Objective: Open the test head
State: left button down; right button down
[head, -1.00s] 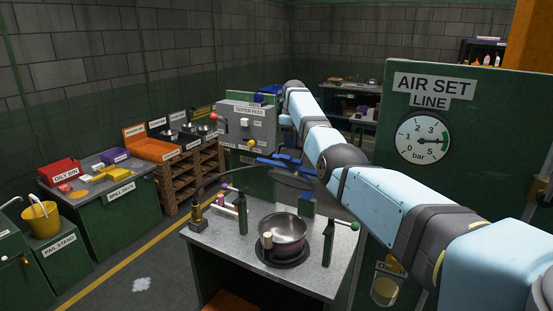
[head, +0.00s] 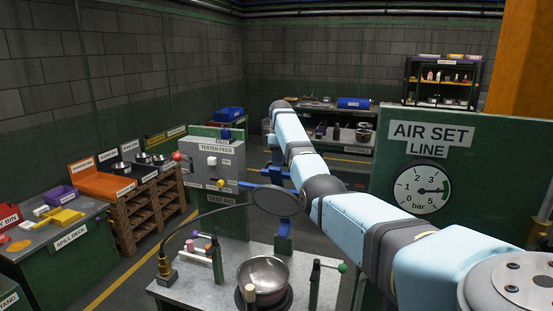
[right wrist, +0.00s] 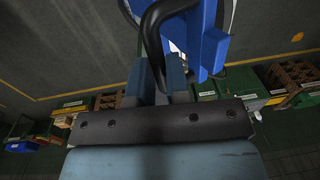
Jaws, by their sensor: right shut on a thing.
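The test head is a dark grey disc (head: 273,200) on blue arms above the table, with a black hose running to its left. It is raised clear of the steel pot (head: 263,276) and tilted, its round face towards me. A blue post (head: 284,238) stands behind the pot. In the right wrist view, my right gripper (right wrist: 162,78) is shut on a black curved handle (right wrist: 154,35) beside blue parts of the head (right wrist: 207,40). In the head view my forearm mostly hides that gripper. My left gripper is not in view.
The grey table (head: 190,290) carries a green-knobbed post (head: 316,280) and a brass hose fitting (head: 166,268). The grey tester feed box (head: 213,165) stands behind it at left. The air set panel (head: 470,160) is at right. Open floor lies behind the table.

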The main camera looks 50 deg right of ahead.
jog(key=shift+f, duration=0.35)
jog(key=c, duration=1.5)
grip_release()
jog(key=o, duration=0.4)
jog(key=shift+d+f, duration=0.1)
jog(key=shift+w+d+r, duration=0.15)
jog(key=shift+r, duration=0.05)
notch_tip(320, 180, up, 13)
jog(key=d+p, duration=0.1)
jog(key=shift+w+d, duration=0.15)
jog(key=shift+w, duration=0.15)
